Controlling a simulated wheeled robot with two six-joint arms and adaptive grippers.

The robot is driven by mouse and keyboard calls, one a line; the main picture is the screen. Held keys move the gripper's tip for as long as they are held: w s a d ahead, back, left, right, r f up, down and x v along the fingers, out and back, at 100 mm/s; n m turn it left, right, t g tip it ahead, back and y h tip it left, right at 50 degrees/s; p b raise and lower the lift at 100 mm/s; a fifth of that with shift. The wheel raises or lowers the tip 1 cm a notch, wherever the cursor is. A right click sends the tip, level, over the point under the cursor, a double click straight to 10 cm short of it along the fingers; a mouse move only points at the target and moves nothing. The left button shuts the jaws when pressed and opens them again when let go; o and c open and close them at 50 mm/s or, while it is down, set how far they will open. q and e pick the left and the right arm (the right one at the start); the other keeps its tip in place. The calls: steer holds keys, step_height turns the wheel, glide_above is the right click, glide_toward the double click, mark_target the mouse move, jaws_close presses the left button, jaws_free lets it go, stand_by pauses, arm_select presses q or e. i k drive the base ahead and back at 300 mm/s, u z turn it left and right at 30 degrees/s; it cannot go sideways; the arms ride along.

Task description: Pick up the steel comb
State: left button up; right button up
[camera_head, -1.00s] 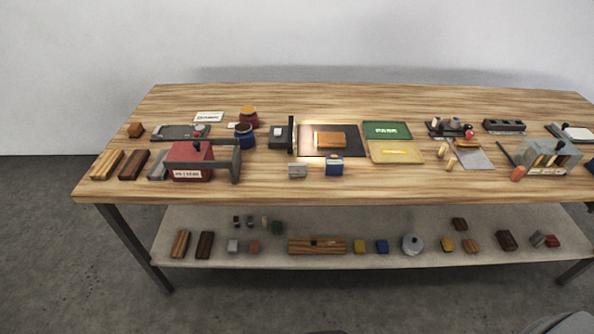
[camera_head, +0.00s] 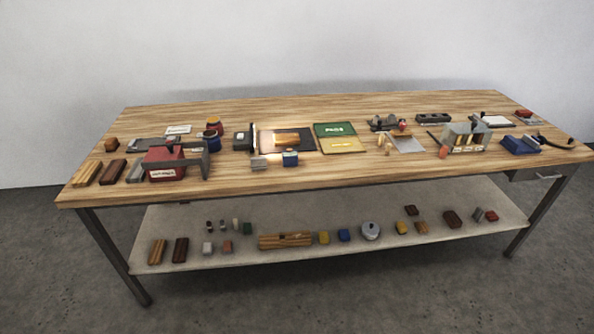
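I cannot single out the steel comb with certainty at this size. A small grey metal-looking piece (camera_head: 135,171) lies just left of the red box (camera_head: 165,164). A flat grey plate (camera_head: 406,144) lies right of the yellow mat. Either could be metal, but no comb teeth can be made out. Neither of my grippers is in view.
The long wooden table (camera_head: 330,182) holds a green mat (camera_head: 335,129), a yellow mat (camera_head: 342,145), a grey machine-like block (camera_head: 465,137) and blue items (camera_head: 519,145). A lower shelf (camera_head: 300,254) holds small blocks. Floor in front is clear.

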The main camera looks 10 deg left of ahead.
mark_target(257, 162)
steer(key=z, duration=0.7)
steer(key=i, duration=0.9)
